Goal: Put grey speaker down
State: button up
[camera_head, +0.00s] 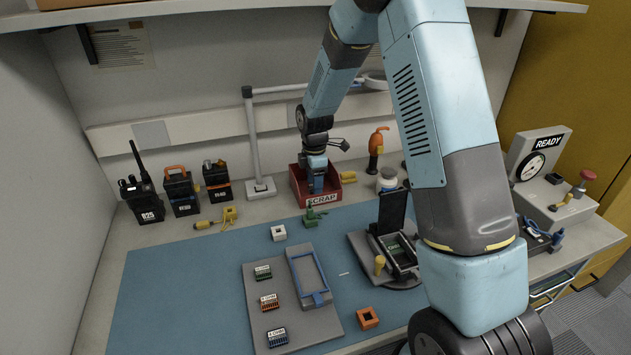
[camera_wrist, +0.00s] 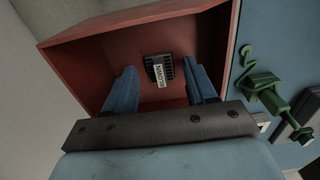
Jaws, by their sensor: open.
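The grey speaker (camera_wrist: 152,68), a small dark grey ribbed block with a white label, lies at the bottom of the red SCRAP bin (camera_wrist: 95,62) in the wrist view. My gripper (camera_wrist: 160,68) is open, with one blue finger on each side of the speaker and visible gaps between. In the head view the red bin (camera_head: 322,201) stands at the back of the bench, and my gripper (camera_head: 318,186) reaches down into it. The speaker is hidden there.
A green clamp-like tool (camera_head: 312,216) stands just in front of the bin. A lamp post (camera_head: 254,140) rises to its left, and a white jar (camera_head: 387,180) stands to its right. A grey tray (camera_head: 325,325) lies on the blue mat (camera_head: 165,290), whose left part is clear.

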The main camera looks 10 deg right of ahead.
jog(key=shift+r, duration=0.15)
notch_tip(320, 180, up, 13)
dwell(0.5)
